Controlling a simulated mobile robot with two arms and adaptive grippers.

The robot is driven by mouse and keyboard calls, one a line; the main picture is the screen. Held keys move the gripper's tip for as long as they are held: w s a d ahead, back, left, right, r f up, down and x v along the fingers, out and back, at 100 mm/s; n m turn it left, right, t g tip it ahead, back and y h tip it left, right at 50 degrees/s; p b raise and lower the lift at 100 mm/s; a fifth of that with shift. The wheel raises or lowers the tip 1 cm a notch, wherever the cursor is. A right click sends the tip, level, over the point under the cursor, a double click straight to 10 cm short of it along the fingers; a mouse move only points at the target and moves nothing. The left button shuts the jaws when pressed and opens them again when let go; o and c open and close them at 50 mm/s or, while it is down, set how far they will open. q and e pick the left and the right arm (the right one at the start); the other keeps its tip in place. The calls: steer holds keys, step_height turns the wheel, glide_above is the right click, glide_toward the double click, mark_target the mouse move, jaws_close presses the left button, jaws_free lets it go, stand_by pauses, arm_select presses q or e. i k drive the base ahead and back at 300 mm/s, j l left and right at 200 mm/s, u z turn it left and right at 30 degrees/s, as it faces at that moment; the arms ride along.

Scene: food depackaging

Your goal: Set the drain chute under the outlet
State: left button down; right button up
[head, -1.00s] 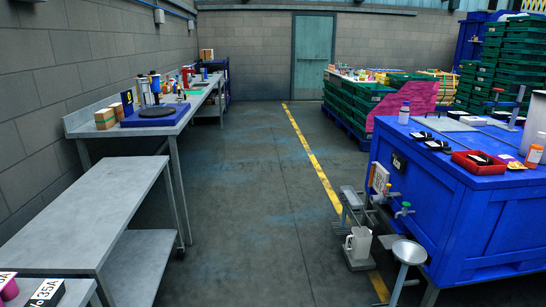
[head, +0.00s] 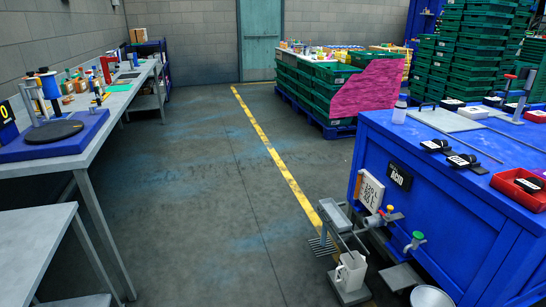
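A blue tank (head: 475,215) with a black "ACID" sign (head: 399,177) stands at the right. Two outlet taps come out of its front low down, one with an orange-red handle (head: 390,209) and one with a green handle (head: 418,236). A grey metal trough on a stand (head: 336,216), which looks like the drain chute, is beside the first tap. Whether it lies under that outlet I cannot tell. A pale jug (head: 350,271) stands on a low grey base in front of it. Neither of my grippers is in view.
A grey plate (head: 402,277) sits below the green-handled tap, and a round metal pan (head: 431,297) is at the bottom edge. Workbenches (head: 100,130) line the left. Green crates (head: 312,95) stand behind. The floor between, left of the yellow line (head: 283,170), is clear.

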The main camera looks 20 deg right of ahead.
mark_target(337, 217)
steer(key=i+z, duration=0.3)
steer(key=i, duration=0.15)
steer(key=i+z, duration=0.3)
steer(key=i+j+z, duration=0.3)
steer(key=i, duration=0.25)
steer(key=i+j+z, duration=0.5)
steer(key=i+z, duration=0.25)
steer(key=i+j+z, duration=0.2)
steer(key=z, duration=0.2)
steer(key=i+j+z, duration=0.45)
steer(key=j+z, duration=0.3)
